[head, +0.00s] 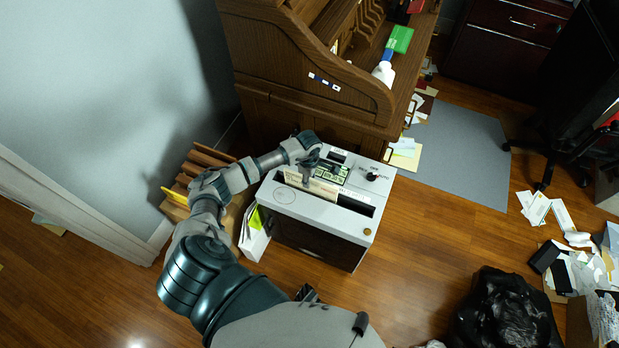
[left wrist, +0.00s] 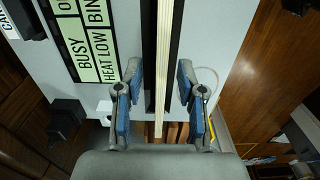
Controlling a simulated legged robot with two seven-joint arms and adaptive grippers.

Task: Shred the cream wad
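The shredder (head: 294,207) is a grey-topped, dark-fronted box standing on the wood floor beside the desk. The cream wad (head: 324,188) stands edge-up in the long dark slot on its top, toward the slot's left part. In the left wrist view the cream wad (left wrist: 164,50) is a thin pale strip with dark slot on both sides. My left gripper (head: 309,172) is over the wad. Its blue-padded fingers (left wrist: 158,88) are apart, one on each side of the wad, with a visible gap to each. My right gripper is not in view.
The shredder's label panel (left wrist: 92,38) and a dark knob (head: 372,177) are beside the slot. A wooden roll-top desk (head: 290,60) stands behind. A black bag (head: 505,310) and scattered papers lie at right. The floor in front of the shredder is clear.

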